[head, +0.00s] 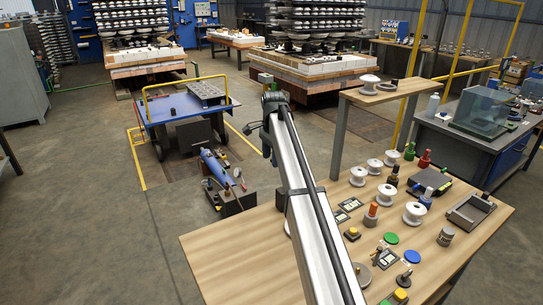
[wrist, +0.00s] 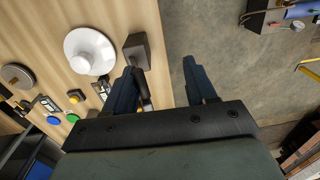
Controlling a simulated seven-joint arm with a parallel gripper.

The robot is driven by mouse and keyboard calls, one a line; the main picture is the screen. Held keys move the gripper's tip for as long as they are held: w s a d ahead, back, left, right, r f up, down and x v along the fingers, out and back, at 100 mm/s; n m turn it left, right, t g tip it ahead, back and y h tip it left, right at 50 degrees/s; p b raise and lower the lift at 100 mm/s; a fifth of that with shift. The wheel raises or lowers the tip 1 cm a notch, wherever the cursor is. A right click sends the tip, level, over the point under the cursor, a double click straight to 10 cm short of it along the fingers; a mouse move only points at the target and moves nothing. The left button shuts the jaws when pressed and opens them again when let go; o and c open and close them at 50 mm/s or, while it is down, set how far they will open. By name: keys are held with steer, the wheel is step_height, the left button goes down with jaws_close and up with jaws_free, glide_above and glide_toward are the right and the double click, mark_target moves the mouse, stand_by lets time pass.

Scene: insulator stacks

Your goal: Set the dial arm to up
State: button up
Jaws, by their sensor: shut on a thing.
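A dark block (wrist: 136,50) sits at the table's edge in the wrist view, with a short dark arm (wrist: 141,76) pointing from it toward my gripper; I take this for the dial arm.
A white spool (wrist: 90,52) stands just left of the block. A yellow button (wrist: 75,97), a green disc (wrist: 73,118) and a blue disc (wrist: 53,121) lie farther left. The wooden table (head: 235,250) is clear at its left end. Several white spools (head: 358,176) stand right of my arm.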

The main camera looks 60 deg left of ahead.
step_height(320, 180, up, 14)
steer(key=shift+d, duration=0.4)
steer(key=shift+f, duration=0.15)
stand_by(0.5)
